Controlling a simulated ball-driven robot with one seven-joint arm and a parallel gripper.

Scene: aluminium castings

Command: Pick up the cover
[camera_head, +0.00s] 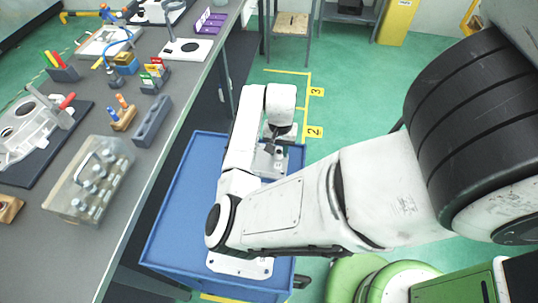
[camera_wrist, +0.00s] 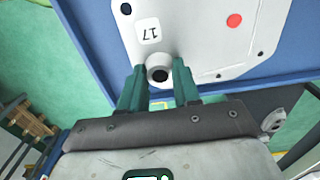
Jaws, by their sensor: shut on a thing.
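The cover (camera_wrist: 205,40) is a light grey plate with small holes, a red dot, a label reading 17 and a round boss with a dark bore. It lies over the blue cart top in the wrist view. My gripper (camera_wrist: 159,72) is shut on the boss, one green finger on each side. I cannot tell whether the cover touches the cart. In the head view my gripper (camera_head: 272,150) is over the far right part of the cart, and my arm hides most of what is under it.
The blue cart (camera_head: 185,205) has bare room at left. Another pale plate (camera_head: 240,265) lies at its near edge. The grey workbench (camera_head: 105,225) at left carries a clear bin (camera_head: 90,180) of parts, a casting (camera_head: 30,125) and tool holders. Green floor lies beyond.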

